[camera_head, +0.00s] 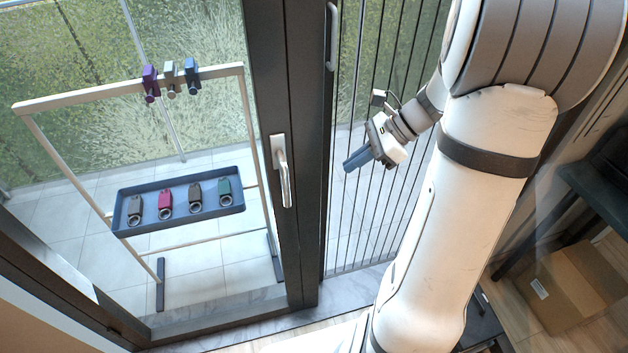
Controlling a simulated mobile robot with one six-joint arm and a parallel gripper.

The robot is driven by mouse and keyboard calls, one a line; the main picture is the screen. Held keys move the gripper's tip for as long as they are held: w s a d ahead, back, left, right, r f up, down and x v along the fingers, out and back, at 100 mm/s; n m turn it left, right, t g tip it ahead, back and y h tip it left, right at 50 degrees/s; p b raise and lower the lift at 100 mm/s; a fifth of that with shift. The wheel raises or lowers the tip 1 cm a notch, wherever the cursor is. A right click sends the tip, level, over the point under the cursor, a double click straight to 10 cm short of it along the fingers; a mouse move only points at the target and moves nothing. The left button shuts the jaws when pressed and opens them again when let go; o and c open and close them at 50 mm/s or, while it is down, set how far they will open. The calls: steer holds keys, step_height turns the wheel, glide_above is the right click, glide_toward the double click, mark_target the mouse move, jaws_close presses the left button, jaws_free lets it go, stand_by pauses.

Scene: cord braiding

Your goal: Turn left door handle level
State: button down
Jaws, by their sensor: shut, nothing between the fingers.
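The left door handle (286,178) is a silver lever on a silver plate, mounted on the dark frame (296,240) of the glass door. The lever hangs down, close to vertical and not level. My gripper (349,164) is to the right of the handle, in front of the vertical bars, with its blue fingers pointing left. The fingers are shut and hold nothing. A clear gap shows between the fingertips and the handle; the depth between them is hard to tell.
A pale rack (130,84) shows through the glass, with several coloured clips on its top bar and a blue tray (180,222) holding several more. A light pull bar (333,36) stands right of the frame. A cardboard box (575,290) is on the floor at right.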

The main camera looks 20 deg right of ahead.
steer(key=shift+a+f, duration=0.1)
steer(key=a+r+p+x, duration=0.1)
steer(key=a+r+x, duration=0.1)
steer(key=x, duration=1)
steer(key=shift+w+a+f, duration=0.2)
steer(key=shift+a, duration=0.05)
